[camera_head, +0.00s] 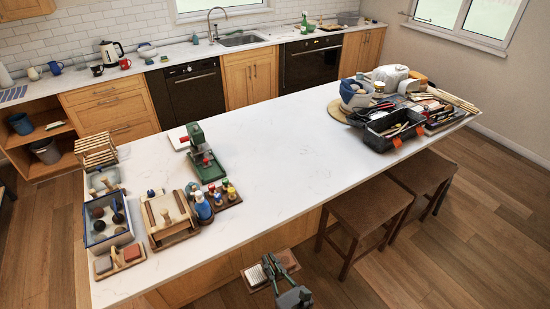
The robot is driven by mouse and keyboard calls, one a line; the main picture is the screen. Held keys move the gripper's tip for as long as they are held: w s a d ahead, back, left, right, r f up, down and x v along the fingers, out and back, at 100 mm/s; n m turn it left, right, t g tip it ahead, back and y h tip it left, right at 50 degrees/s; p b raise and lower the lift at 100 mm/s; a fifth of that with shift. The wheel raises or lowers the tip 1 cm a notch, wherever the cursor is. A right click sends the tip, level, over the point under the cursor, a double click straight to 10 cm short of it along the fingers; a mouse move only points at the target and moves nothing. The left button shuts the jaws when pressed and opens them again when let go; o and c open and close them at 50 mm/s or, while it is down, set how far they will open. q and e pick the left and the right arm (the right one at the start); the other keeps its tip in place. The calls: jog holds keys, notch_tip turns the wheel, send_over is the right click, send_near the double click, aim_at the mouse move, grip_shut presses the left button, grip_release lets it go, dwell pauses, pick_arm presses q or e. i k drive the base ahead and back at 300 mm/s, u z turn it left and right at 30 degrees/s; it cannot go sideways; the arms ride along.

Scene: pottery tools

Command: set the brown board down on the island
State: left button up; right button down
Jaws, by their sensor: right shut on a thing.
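The brown board (288,259) is in the grip of my right gripper (270,265), which comes up from the bottom edge. The board is beyond the island's front edge, over the floor side, and does not appear to rest on the top. A pale ribbed item (254,275) shows at its left part; the gripper hides some of the board. The island (280,130) has a long white top. My left gripper is not in view.
A wooden board with bottles (203,208), a green-and-red tool (200,155) and trays (108,218) fill the island's left end. Black bins (393,130) and tools crowd its right end. The middle is clear. Two brown stools (366,208) stand by the front edge.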

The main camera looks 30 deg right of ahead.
aim_at(280, 146)
jog(key=z, duration=0.55)
jog(key=i, duration=0.45)
jog(key=z, duration=0.8)
jog(key=i, duration=0.6)
jog(key=u, duration=0.65)
jog(key=i, duration=0.6)
jog(key=u, duration=0.65)
